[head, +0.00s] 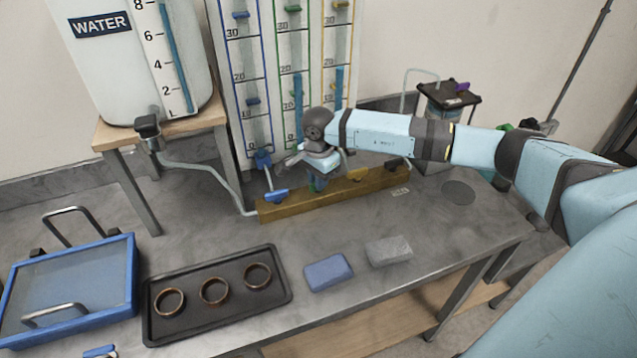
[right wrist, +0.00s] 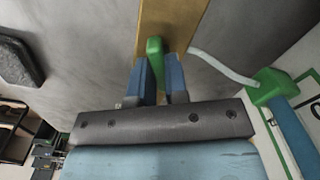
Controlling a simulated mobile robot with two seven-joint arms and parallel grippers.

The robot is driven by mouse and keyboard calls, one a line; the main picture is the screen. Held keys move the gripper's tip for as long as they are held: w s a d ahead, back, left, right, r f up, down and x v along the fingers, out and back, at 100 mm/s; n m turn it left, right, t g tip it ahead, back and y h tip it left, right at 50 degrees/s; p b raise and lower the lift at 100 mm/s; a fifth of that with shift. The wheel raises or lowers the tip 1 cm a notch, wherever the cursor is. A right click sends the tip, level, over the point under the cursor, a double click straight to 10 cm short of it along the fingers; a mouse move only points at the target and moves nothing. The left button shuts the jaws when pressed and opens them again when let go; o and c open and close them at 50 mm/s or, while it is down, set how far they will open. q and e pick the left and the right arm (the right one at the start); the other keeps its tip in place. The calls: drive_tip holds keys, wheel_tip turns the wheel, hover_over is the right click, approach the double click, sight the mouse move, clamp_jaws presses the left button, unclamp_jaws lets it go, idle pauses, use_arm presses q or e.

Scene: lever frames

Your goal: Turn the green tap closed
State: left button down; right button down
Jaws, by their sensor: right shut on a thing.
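The green tap (head: 317,185) is on the brass-coloured bar on the table, between a blue tap (head: 276,195) and a yellow tap (head: 357,175). In the head view my right gripper (head: 317,172) is over it and hides most of it. In the right wrist view the green handle (right wrist: 155,50) sits between the two blue fingers of my right gripper (right wrist: 158,78), which is shut on it. The handle's lower part is hidden by the gripper. A small blue piece (head: 100,351) at the bottom left edge may be my left gripper; its jaws cannot be made out.
The bar (head: 270,212) stands before a board of gauge tubes (head: 295,65). A water tank (head: 115,60) stands on a stand at left. A black tray (head: 180,330) with rings, a blue tray (head: 125,270), a blue block (head: 328,273) and a grey block (head: 388,251) lie nearer.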

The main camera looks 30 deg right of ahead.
drive_tip(key=m+b, duration=0.1)
drive_tip(key=m, duration=0.2)
drive_tip(key=shift+m, duration=0.9)
drive_tip(key=c, duration=1.1)
unclamp_jaws()
drive_tip(key=shift+c, duration=0.2)
drive_tip(key=shift+r+b, duration=0.1)
drive_tip(key=shift+b, duration=0.2)
wheel_tip(320, 180, up, 14)
drive_tip(key=b, duration=0.1)
drive_tip(key=shift+s+f, duration=0.1)
drive_tip(key=shift+f, duration=0.15)
